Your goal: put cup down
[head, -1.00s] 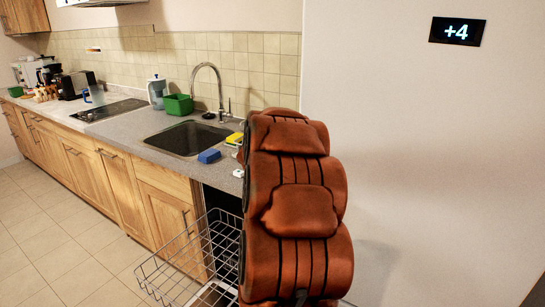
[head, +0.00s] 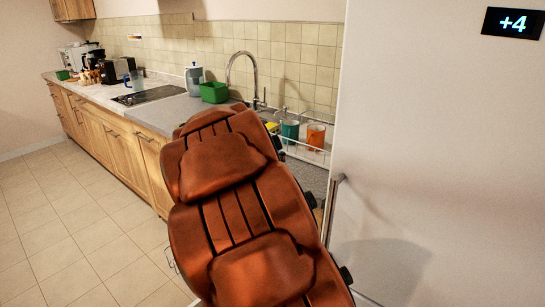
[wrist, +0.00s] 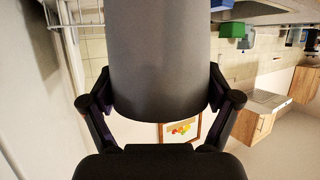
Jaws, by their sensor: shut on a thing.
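In the wrist view a large plain grey cup (wrist: 160,50) fills the upper middle. My gripper (wrist: 160,85) is shut on it, with a dark finger against each side. The cup's far end runs out of the top of the frame. In the head view my own orange arm covers the middle, and the gripper and held cup are hidden. A teal cup (head: 290,131) and an orange cup (head: 316,136) stand in a white rack (head: 309,153) at the right end of the counter.
A green tub (head: 214,92) and a water jug (head: 194,78) stand behind the counter's middle, left of the tap (head: 243,66). A hob (head: 150,95) lies farther left. A tall white panel with a handle (head: 333,205) bounds the right. Floor at left is clear.

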